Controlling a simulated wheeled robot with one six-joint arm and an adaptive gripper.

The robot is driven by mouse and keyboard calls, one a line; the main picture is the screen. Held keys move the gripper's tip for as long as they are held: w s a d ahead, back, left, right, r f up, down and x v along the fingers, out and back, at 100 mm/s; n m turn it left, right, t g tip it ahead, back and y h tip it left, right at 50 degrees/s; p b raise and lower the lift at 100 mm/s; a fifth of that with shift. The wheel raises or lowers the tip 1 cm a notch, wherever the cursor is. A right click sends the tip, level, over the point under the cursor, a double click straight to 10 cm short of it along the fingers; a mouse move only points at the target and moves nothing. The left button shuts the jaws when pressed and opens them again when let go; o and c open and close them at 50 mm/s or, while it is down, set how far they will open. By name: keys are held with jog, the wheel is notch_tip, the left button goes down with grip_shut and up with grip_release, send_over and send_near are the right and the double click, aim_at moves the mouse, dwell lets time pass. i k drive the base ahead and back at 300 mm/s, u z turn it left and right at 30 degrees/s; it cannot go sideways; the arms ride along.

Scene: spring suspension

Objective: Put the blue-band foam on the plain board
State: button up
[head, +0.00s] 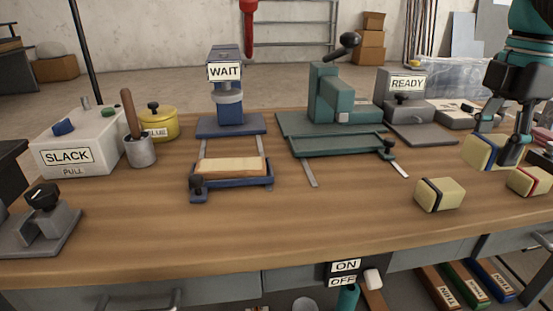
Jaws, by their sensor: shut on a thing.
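The blue-band foam (480,151) is a cream block with a dark blue band, at the right of the head view. My gripper (498,145) comes down from the upper right, with its fingers shut on this foam. A finger hides part of its right side. The foam is at or close to the tabletop; I cannot tell whether it touches. A plain wooden board (231,167) lies in a blue frame left of centre, below the WAIT sign, far to the left of my gripper. No other board is clearly identifiable as the plain one.
A black-band foam (440,195) and a red-band foam (530,181) sit near the held foam. A green press (325,95) and the READY stand (403,98) are behind. The SLACK box (80,143) is far left. The front middle of the bench (300,220) is clear.

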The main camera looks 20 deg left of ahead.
aim_at(230, 164)
jog(key=z, duration=1.9)
jog(key=k, duration=1.35)
jog(key=u, duration=1.85)
jog(key=i, duration=0.5)
jog(key=u, duration=0.25)
